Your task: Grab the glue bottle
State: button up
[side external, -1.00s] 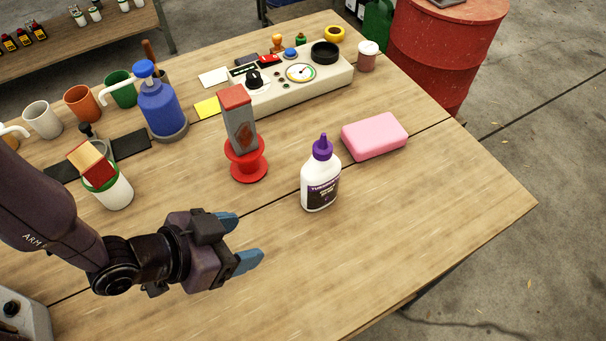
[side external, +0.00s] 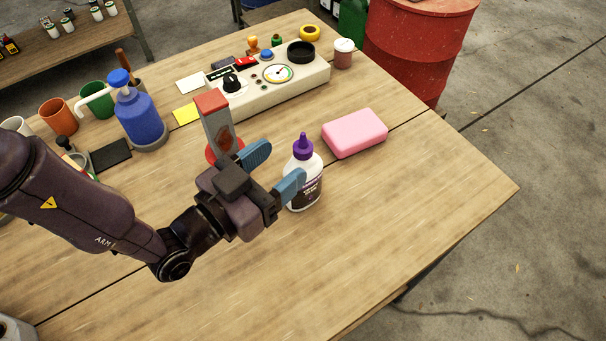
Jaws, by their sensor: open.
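The glue bottle (side external: 312,189) is white with a purple cap and a dark label. It stands upright on the wooden table, right of the middle. My gripper (side external: 273,170) is open, with its two blue-tipped fingers pointing toward the bottle. The nearer finger overlaps the bottle's left side in the picture; the farther finger is up and left of the bottle. I cannot tell whether either finger touches it. Part of the bottle's left side is hidden by the nearer finger.
A grey block with a red top (side external: 216,120) stands on a red spool, partly hidden behind my gripper. A pink block (side external: 355,133) lies close behind the bottle, to the right. A control box (side external: 270,85) and a blue pump bottle (side external: 140,120) are farther back. The table's front right (side external: 400,220) is clear.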

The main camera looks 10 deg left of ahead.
aim_at(296, 153)
jog(key=shift+x, duration=2.8)
jog(key=shift+f, duration=0.2)
grip_shut()
